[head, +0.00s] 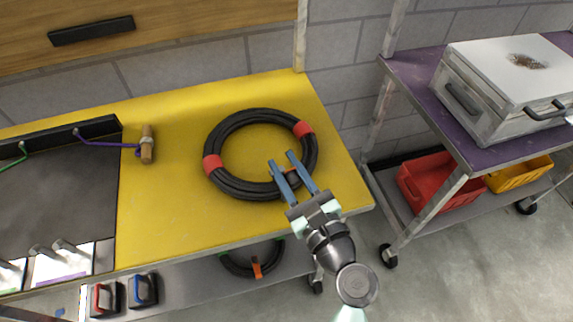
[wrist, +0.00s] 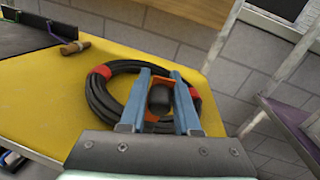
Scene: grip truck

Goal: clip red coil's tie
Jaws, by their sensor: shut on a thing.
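The red coil (head: 222,131), a ring of black cable with red bands, lies flat on the yellow tabletop. It also shows in the wrist view (wrist: 101,98). Red bands sit at its left (head: 212,162) and upper right (head: 302,129). My gripper (head: 281,163) is over the coil's near right side, its blue fingers reaching down to it. In the wrist view an orange-red tie (wrist: 155,78) lies between the fingers, with a dark rounded piece beside it. My gripper is shut on this tie; the fingers hide part of it, and I cannot tell whether it is fastened.
A wooden-handled tool (head: 147,144) lies left of the coil by a purple cord. A purple-topped cart (head: 420,75) with a metal case stands at right.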

